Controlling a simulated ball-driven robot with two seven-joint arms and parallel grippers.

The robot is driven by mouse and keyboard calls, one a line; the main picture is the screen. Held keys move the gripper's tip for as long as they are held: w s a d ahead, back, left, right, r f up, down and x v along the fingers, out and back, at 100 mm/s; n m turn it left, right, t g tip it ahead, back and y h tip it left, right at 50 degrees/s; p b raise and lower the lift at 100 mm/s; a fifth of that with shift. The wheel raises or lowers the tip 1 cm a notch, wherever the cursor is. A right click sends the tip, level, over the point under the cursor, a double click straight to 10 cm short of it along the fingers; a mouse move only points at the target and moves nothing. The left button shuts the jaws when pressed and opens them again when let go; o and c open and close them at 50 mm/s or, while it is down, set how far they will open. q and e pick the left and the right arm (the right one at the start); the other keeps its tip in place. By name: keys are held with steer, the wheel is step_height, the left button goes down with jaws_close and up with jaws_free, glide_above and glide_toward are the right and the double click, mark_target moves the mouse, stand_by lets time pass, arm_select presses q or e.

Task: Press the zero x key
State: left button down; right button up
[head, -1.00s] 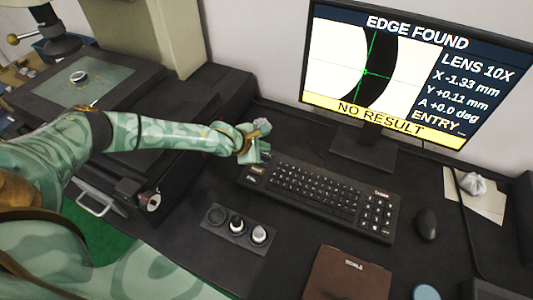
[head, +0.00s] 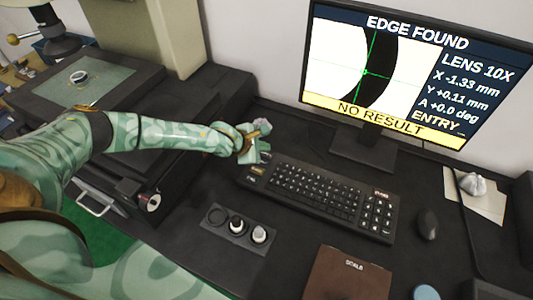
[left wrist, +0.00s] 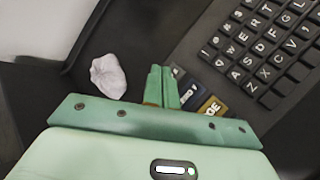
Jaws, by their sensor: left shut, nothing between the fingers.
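The black keyboard (head: 320,193) lies in front of the monitor. Its left end carries a small group of separate keys, with a tan key (left wrist: 212,107) and dark blue keys (left wrist: 187,90) in the left wrist view. My fingers and palm partly cover this group, and I cannot read which key is zero x. My left gripper (head: 262,156) is shut and empty at the keyboard's far left corner. In the left wrist view its closed fingers (left wrist: 162,75) are beside the blue keys; I cannot tell whether they touch one. My right gripper is not in view.
The monitor (head: 405,70) reads EDGE FOUND, X -1.33 mm and NO RESULT. A knob panel (head: 238,230), a brown notebook (head: 347,277) and a mouse (head: 427,224) lie around the keyboard. A pale crumpled lump (left wrist: 108,76) lies beyond my fingers. A ring (head: 79,77) sits on the stage.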

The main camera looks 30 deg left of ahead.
mark_target(263, 155)
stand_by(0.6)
arm_select(q)
steer(key=shift+f, duration=0.4)
steer(key=shift+f, duration=0.35)
stand_by(0.4)
steer(key=shift+r, duration=0.1)
steer(key=shift+r+p, duration=0.55)
steer(key=shift+r, duration=0.2)
step_height(263, 155, up, 5)
steer(key=p, duration=0.4)
steer(key=shift+p, duration=0.4)
steer(key=shift+f, duration=0.1)
